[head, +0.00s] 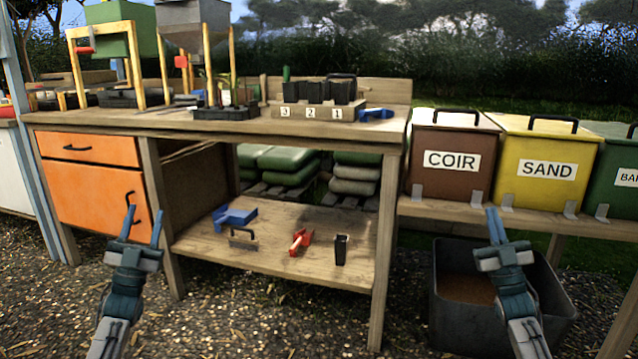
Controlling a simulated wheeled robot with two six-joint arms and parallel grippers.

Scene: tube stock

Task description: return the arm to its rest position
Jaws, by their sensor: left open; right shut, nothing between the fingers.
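My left gripper (143,229) is at the lower left, in front of the orange cabinet door, with its two blue fingers apart and nothing between them. My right gripper (496,226) is at the lower right, in front of the bin labelled SAND and above a dark tub. Its fingers are together and hold nothing. Both arms come up from the bottom edge of the view, apart from each other.
A wooden potting bench (250,125) stands ahead, bearing black pots (322,91). Its lower shelf (275,265) holds a blue tool, a red tool and a black pot. Brown COIR (430,184) and yellow SAND (548,136) bins stand right, above a dark tub (450,311). Gravel lies between my arms.

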